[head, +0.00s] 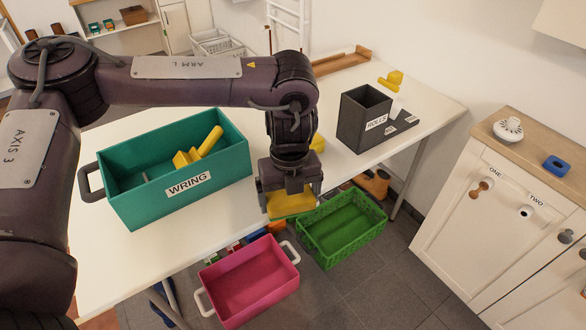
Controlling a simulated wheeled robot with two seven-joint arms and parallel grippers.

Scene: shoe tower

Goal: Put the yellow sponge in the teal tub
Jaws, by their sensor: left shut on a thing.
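The teal tub (150,205), labelled WRING, stands on the white table at left. A yellow piece with a handle-like bar (205,146) lies in it. My left gripper (290,192) points down at the table's front edge, to the right of the tub and apart from it. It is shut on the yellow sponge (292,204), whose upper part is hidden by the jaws. My right gripper is not in view.
A dark grey box (362,118) labelled ROLLS stands at the right of the white table (255,215). A pink tub (250,282) and a green basket (342,228) are below the front edge. A yellow object (318,142) is partly hidden behind my arm.

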